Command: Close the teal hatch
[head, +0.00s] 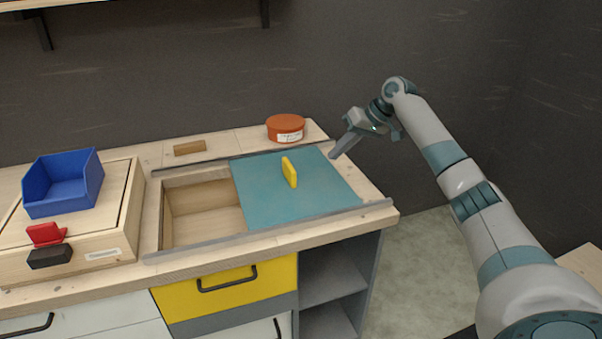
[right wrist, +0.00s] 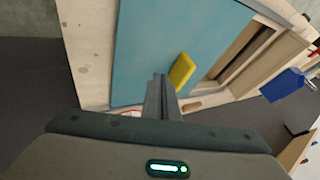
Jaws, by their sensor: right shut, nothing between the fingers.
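The teal hatch (head: 290,203) is a flat sliding panel between two grey rails on the wooden counter. It covers the right part of the opening (head: 202,211), and the left part stands open, showing a wooden inside. A yellow handle (head: 289,172) stands upright on the hatch. My right gripper (head: 334,155) is shut and empty, above the hatch's far right corner, apart from the handle. In the right wrist view the hatch (right wrist: 170,45) and the yellow handle (right wrist: 182,71) lie beyond my shut fingers (right wrist: 158,78). My left gripper is not in view.
A round orange tin (head: 285,127) stands behind the hatch. A wooden block (head: 190,148) lies behind the opening. A blue bin (head: 62,183) sits on a wooden box at left, with a red latch (head: 46,233). A yellow drawer (head: 225,287) is below. A shelf (head: 120,2) hangs above.

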